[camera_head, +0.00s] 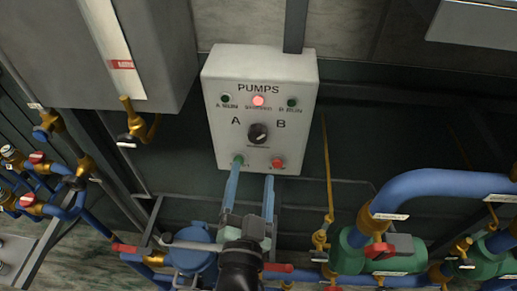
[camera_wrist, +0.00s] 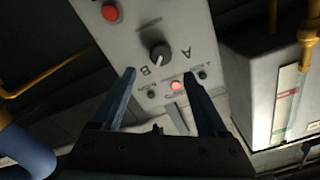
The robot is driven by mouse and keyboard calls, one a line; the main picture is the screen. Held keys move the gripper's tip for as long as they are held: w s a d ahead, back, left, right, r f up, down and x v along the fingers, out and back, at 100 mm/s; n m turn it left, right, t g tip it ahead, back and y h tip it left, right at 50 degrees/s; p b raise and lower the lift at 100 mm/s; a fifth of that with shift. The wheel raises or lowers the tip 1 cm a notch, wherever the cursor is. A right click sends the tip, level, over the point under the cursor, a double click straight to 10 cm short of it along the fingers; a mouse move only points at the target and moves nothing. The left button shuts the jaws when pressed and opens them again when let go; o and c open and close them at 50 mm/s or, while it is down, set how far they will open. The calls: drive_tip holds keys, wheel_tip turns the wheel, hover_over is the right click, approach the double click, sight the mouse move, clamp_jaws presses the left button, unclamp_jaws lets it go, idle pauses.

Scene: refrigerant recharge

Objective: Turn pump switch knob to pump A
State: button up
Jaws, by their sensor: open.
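The pump switch knob (camera_head: 257,133) is a black knob on a light grey box labelled PUMPS (camera_head: 303,110), with A at its upper left and B at its upper right. I cannot tell for sure which way its pointer faces. My gripper (camera_head: 254,176) is open and empty, its two blue fingers reaching up in front of the box's lower part, below the knob. In the wrist view the box appears turned over; the knob (camera_wrist: 160,53) shows beyond and between the fingertips of my gripper (camera_wrist: 159,71), apart from them.
The middle red lamp (camera_head: 258,101) is lit; the A RUN lamp (camera_head: 225,99) and B RUN lamp (camera_head: 292,103) look dark. Below the knob are a green button (camera_head: 238,160) and a red button (camera_head: 278,163). Blue pipes (camera_head: 440,184) and valves crowd below; a grey cabinet (camera_head: 160,50) stands left.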

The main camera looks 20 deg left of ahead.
sight(257, 139)
drive_tip(key=shift+s+r+p, duration=0.15)
drive_tip(key=shift+r+p, duration=0.15)
drive_tip(key=shift+w+a+f, duration=0.1)
drive_tip(key=shift+w+f, duration=0.05)
drive_tip(key=shift+w, duration=0.25)
drive_tip(key=x, duration=0.8)
drive_tip(key=shift+w+a, duration=0.1)
drive_tip(key=shift+w, duration=0.2)
drive_tip(key=shift+c, duration=0.2)
clamp_jaws()
drive_tip(key=shift+s+n+p, duration=0.1)
drive_tip(key=shift+n+p, duration=0.2)
drive_tip(key=shift+n, duration=0.9)
drive_tip(key=shift+f+n, duration=0.1)
drive_tip(key=shift+n, duration=0.9)
